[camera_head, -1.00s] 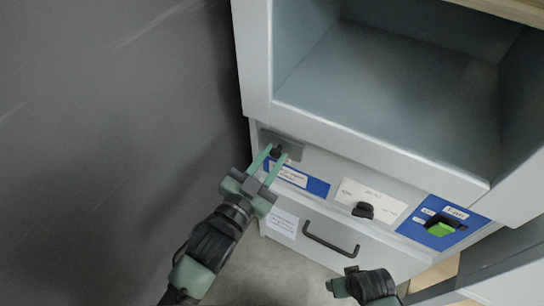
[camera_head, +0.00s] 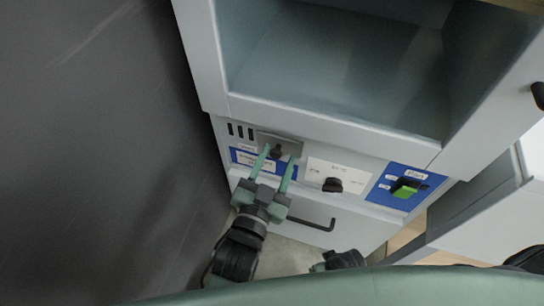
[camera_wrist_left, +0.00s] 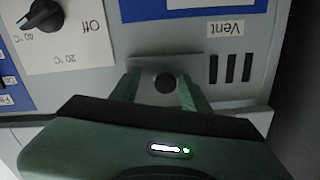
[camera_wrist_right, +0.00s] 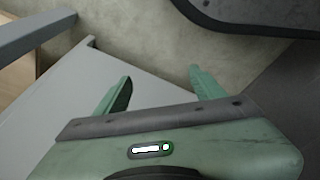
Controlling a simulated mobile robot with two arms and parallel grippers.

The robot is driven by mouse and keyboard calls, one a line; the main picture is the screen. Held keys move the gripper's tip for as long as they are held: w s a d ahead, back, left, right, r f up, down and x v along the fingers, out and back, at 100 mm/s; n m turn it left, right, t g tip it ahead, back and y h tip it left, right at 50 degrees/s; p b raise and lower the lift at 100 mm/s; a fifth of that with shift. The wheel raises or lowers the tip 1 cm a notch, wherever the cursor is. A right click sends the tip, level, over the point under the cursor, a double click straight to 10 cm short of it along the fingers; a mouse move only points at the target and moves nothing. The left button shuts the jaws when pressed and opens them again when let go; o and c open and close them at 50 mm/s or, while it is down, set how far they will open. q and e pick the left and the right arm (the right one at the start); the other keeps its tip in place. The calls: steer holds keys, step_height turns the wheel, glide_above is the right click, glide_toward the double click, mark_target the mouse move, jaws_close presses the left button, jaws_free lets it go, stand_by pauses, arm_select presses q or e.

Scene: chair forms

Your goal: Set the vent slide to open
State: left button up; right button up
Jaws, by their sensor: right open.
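The vent slide is a grey plate (camera_head: 293,147) with a black knob (camera_head: 276,152), on the light grey cabinet front. Three dark vent slots (camera_head: 240,131) show uncovered to the left of the plate. In the left wrist view the plate (camera_wrist_left: 196,66), knob (camera_wrist_left: 165,83) and slots (camera_wrist_left: 230,68) show with an upside-down "Vent" label (camera_wrist_left: 225,29). My left gripper (camera_head: 280,153) is open, its green fingers on either side of the knob with gaps visible. My right gripper (camera_wrist_right: 160,80) is open and empty, low in front of the cabinet.
Right of the slide are a black dial on a white panel (camera_head: 352,171) and a green switch (camera_head: 405,190) on a blue panel. A dark drawer handle (camera_head: 312,223) lies below. An open compartment (camera_head: 330,75) is above. A dark wall (camera_head: 90,150) stands at left.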

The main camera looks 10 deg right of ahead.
arm_select(q)
steer(key=shift+s+a, duration=0.1)
steer(key=shift+a, duration=0.05)
steer(key=v, duration=0.7)
steer(key=shift+s+p, duration=0.25)
steer(key=shift+p, duration=0.05)
arm_select(e)
steer(key=shift+s+f, duration=0.55)
steer(key=shift+f, duration=0.3)
